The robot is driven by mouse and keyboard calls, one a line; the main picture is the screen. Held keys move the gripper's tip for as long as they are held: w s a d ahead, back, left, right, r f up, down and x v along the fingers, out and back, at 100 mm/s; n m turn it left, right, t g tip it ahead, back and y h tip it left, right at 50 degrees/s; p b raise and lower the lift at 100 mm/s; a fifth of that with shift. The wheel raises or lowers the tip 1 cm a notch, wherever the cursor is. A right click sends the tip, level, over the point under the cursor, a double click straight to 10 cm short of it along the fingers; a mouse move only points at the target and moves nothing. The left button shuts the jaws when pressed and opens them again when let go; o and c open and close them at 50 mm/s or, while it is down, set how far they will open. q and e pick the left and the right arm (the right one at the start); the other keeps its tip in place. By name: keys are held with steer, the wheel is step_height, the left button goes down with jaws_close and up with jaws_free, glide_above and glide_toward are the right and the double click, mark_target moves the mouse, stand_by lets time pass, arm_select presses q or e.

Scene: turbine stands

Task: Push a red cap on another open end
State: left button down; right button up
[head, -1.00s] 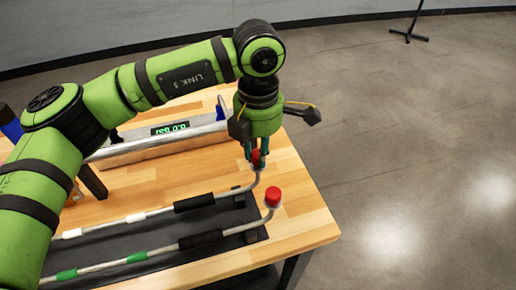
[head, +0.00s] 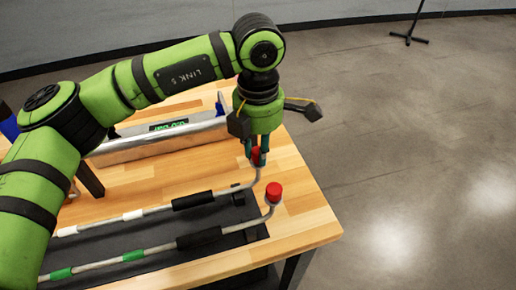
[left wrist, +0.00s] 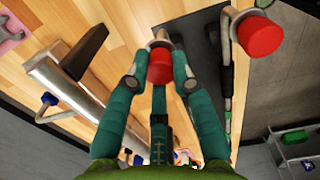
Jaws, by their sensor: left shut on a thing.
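My left gripper (head: 256,155) points down at the right part of the wooden table, its teal fingers shut on a red cap (head: 256,154). The held cap sits at the upturned end of the far tube (head: 260,178); whether it is fully seated I cannot tell. In the left wrist view the held cap (left wrist: 160,66) is between the fingertips, with a pale ring of the tube end behind it. A second red cap (head: 274,191) sits on the upturned end of the near tube (head: 262,220), apart from the gripper. It also shows in the left wrist view (left wrist: 260,36). My right gripper is not in view.
Both tubes, with black, white and green sleeves, lie on a dark mat (head: 140,223) on the wooden table (head: 304,221). The table's right edge is close; open floor lies beyond.

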mark_target(258, 151)
arm_select(q)
steer(key=shift+s+f, duration=0.25)
steer(key=shift+f, duration=0.25)
steer(key=c, duration=1)
jaws_free()
steer(key=shift+w, duration=0.3)
steer(key=shift+o, duration=0.9)
steer(key=shift+s+r, duration=0.1)
steer(key=shift+r, duration=0.05)
steer(key=shift+r, duration=0.15)
steer(key=shift+r+p, duration=1.7)
steer(key=shift+r, duration=1.7)
